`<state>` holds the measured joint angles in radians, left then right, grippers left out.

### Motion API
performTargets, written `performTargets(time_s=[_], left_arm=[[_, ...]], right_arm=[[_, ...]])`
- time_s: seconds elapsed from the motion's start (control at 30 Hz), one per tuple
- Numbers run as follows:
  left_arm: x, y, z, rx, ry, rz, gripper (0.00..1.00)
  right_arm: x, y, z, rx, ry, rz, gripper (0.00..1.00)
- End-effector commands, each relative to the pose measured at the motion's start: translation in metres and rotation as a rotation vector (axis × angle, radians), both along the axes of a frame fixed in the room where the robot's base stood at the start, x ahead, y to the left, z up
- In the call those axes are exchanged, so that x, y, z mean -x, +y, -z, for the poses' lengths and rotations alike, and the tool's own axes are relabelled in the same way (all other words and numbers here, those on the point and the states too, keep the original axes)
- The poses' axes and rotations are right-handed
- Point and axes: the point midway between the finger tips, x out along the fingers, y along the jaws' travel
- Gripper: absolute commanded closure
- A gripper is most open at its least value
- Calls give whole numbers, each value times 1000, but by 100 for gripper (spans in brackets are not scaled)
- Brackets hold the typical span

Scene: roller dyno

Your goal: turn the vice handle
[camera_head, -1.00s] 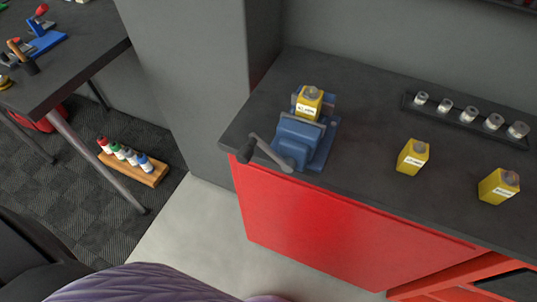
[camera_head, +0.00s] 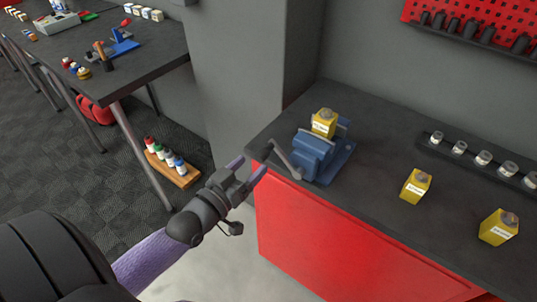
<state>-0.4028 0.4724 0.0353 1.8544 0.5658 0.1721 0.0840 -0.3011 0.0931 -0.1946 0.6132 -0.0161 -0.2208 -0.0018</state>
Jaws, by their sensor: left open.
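The blue vice (camera_head: 315,156) stands on the dark worktop near its left front corner. Its grey handle (camera_head: 284,158) reaches out past the front edge, with a dark knob (camera_head: 262,152) at its left end. My right gripper is not in view.
A red cabinet front (camera_head: 310,235) drops below. A second table (camera_head: 150,60) stands at left, with a wooden bottle rack (camera_head: 175,172) on the floor.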

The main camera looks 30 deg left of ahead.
Motion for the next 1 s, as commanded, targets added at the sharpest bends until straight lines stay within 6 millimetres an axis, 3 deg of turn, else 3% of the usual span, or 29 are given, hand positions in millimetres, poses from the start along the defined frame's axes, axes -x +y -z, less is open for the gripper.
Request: performTargets(time_s=[0.1,0.3,0.67,1.0], left_arm=[[-28,-2,2,2,-2,0,28],[-57,-5,2,1,2,-1,28],[-65,-5,1,0,4,0,28],[-64,-5,1,-1,4,0,100]], right_arm=[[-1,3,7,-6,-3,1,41],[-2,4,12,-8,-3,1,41],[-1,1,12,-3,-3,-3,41],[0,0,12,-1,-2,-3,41]])
